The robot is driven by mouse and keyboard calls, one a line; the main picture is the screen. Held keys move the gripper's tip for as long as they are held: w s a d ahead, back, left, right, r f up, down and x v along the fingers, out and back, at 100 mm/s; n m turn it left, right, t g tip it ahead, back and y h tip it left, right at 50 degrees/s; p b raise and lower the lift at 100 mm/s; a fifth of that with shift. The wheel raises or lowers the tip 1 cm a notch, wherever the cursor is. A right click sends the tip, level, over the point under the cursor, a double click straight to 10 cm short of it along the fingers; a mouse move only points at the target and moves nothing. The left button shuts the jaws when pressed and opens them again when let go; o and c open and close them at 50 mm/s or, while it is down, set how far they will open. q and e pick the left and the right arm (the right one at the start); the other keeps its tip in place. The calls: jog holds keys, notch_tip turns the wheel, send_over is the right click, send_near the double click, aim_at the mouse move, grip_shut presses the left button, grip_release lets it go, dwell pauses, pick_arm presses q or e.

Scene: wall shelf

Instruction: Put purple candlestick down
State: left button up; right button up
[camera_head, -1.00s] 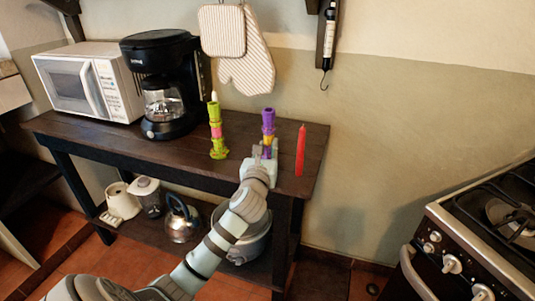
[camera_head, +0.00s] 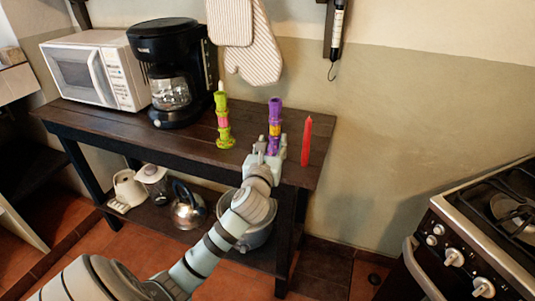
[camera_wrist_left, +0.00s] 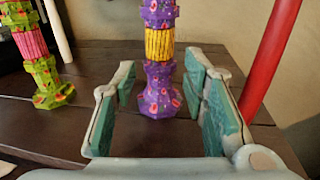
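The purple candlestick (camera_head: 274,119) stands upright on the dark wooden table (camera_head: 178,140), near its right end. In the left wrist view the purple candlestick (camera_wrist_left: 160,87) shows a yellow middle band and a flowered base resting on the tabletop. My left gripper (camera_head: 265,150) is at the candlestick's near side. Its fingers (camera_wrist_left: 165,105) are spread, with a gap visible on both sides of the candlestick's base. My right gripper is not in view.
A green candlestick (camera_head: 223,122) with a pink band stands to the left, a white candle (camera_wrist_left: 57,30) behind it. A red candle (camera_head: 306,141) stands close on the right. A coffee maker (camera_head: 172,75) and microwave (camera_head: 97,70) occupy the table's left part.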

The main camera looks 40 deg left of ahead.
pick_arm(q)
jog(key=p+v, duration=0.1)
jog(key=v, duration=0.8)
jog(key=shift+s+r, duration=0.1)
